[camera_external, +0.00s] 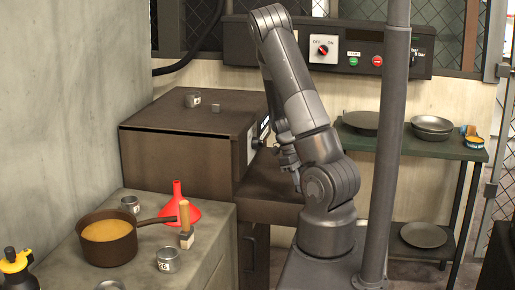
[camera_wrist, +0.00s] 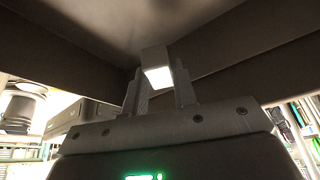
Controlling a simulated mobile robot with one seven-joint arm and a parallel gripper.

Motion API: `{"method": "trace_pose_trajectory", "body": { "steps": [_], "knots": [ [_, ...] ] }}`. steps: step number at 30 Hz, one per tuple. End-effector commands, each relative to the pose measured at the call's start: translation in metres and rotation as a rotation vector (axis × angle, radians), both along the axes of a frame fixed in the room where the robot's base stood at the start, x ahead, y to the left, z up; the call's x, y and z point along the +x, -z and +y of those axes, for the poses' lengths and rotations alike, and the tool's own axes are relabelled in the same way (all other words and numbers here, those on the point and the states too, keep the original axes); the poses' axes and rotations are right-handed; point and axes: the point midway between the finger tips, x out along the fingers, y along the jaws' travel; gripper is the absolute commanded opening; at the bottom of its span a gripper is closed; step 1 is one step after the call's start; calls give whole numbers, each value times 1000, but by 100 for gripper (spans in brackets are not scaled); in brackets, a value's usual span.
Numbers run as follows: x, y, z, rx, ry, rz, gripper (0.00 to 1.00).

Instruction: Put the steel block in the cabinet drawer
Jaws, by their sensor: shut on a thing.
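The brown cabinet (camera_external: 175,150) stands at the back left with its front facing right. My gripper (camera_external: 296,182) is in front of that face, low and partly hidden by my own arm. In the wrist view my gripper (camera_wrist: 157,88) is shut on a small grey block (camera_wrist: 154,56), which looks like the steel block; its lower face is brightly lit. Dark brown panels meet in a corner close around the block. I cannot tell whether the block touches them, or whether they belong to the drawer. The held block cannot be made out in the external view.
A small grey cube (camera_external: 215,108) and a metal cup (camera_external: 192,100) are on the cabinet top. The front left counter holds a pot (camera_external: 108,240), a red funnel (camera_external: 178,205), a brush (camera_external: 186,238) and cups. A green table (camera_external: 440,147) with dishes stands right, behind a grey post (camera_external: 388,150).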

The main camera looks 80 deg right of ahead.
Motion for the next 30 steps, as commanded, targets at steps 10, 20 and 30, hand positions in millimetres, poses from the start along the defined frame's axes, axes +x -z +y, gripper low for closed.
{"method": "trace_pose_trajectory", "body": {
  "steps": [10, 20, 30],
  "knots": [
    [0, 32, 0, 1, 0, 1, 0],
    [0, 61, 0, 0, 0, -1, 0],
    [0, 63, 0, 0, -1, 0, 32]
  ]
}}
